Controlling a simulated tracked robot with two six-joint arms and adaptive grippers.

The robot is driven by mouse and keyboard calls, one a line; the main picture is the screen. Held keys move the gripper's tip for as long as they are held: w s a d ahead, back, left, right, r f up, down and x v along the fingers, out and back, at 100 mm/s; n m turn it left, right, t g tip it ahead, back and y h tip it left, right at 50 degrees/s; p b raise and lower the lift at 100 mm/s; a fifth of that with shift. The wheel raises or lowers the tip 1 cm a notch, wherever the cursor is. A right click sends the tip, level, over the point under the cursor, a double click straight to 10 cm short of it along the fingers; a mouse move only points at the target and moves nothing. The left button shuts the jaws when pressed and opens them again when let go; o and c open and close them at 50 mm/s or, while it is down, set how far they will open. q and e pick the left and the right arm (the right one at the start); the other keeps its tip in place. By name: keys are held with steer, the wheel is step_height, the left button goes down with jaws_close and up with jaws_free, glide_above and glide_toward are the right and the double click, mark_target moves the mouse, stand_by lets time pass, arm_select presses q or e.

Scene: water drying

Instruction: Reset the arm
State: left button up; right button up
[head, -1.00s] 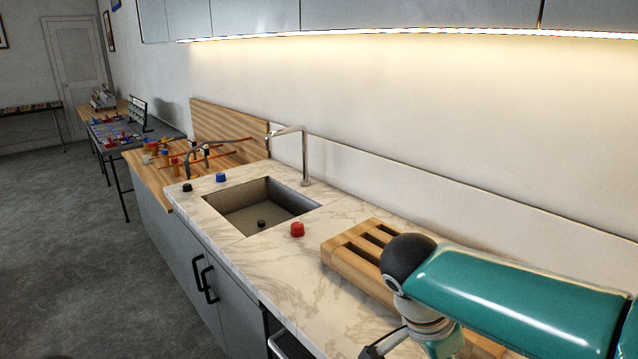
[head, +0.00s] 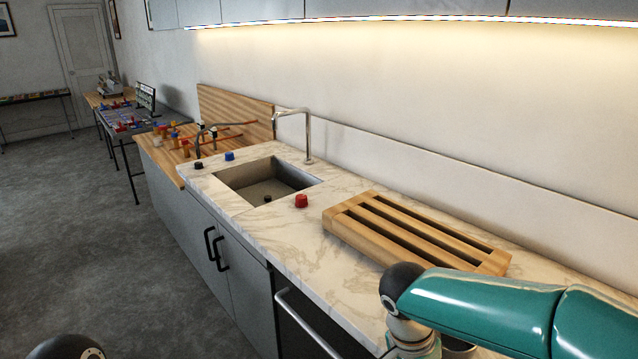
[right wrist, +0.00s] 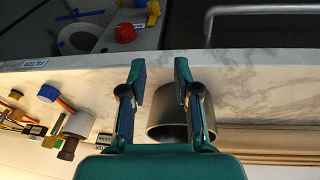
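My right arm (head: 480,305) is teal and reaches in from the lower right in the head view, in front of the wooden slatted rack. Its gripper is below the head picture. In the right wrist view my right gripper (right wrist: 160,74) is open, with its two fingers apart and nothing between the tips. A metal cylindrical container (right wrist: 172,126) shows behind the fingers, partly hidden by the right-hand one; I cannot tell the gap between them. A black rounded part, probably my left arm (head: 70,348), shows at the lower left. My left gripper is not in view.
The slatted rack (head: 478,256) lies on the marble counter (head: 285,235). A sink (head: 290,176) with a tall faucet (head: 308,135), a red knob (head: 301,201) and a blue knob (head: 230,156) are farther left. A wall runs behind. The counter front is clear.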

arm_select(q)
steer(key=shift+s, duration=0.1)
steer(key=shift+c, duration=1.8)
arm_select(e)
steer(key=s+a+f+n+y, duration=0.1)
steer(key=s+f+n+y, duration=0.1)
steer(key=f, duration=0.8)
steer(key=s+a+f+n+y, duration=0.1)
steer(key=s+f+n+y, duration=0.1)
steer(key=s+f+n, duration=0.2)
steer(key=s+a+f+n+y, duration=0.2)
steer(key=s+f, duration=0.6)
steer(key=f, duration=0.8)
steer(key=shift+s+f+n+y, duration=0.25)
steer(key=shift+n+y, duration=0.05)
steer(key=shift+n, duration=0.1)
